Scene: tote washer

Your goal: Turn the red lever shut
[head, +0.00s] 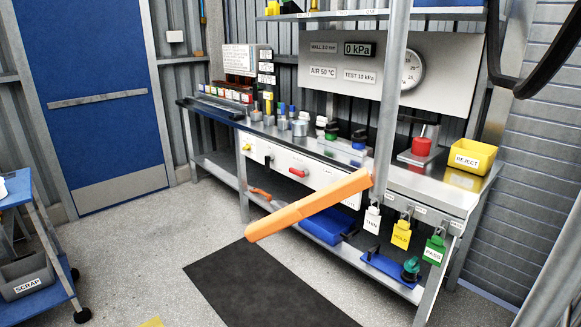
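A red lever (297,172) sits on the white front panel (318,182) below the bench top. Its handle lies roughly level along the panel, tilted slightly down to the right. It is small here, and I cannot tell whether its valve is open or shut. A yellow handle (247,147) and a black handle (268,160) are on the same panel to its left. Neither of my grippers is in view, so nothing of mine shows near the lever.
A long orange bar (310,207) juts out in front of the bench, low and right of the lever, by a grey post (393,100). A dark mat (265,285) lies on the floor. A blue cart (30,250) stands left. Floor between is clear.

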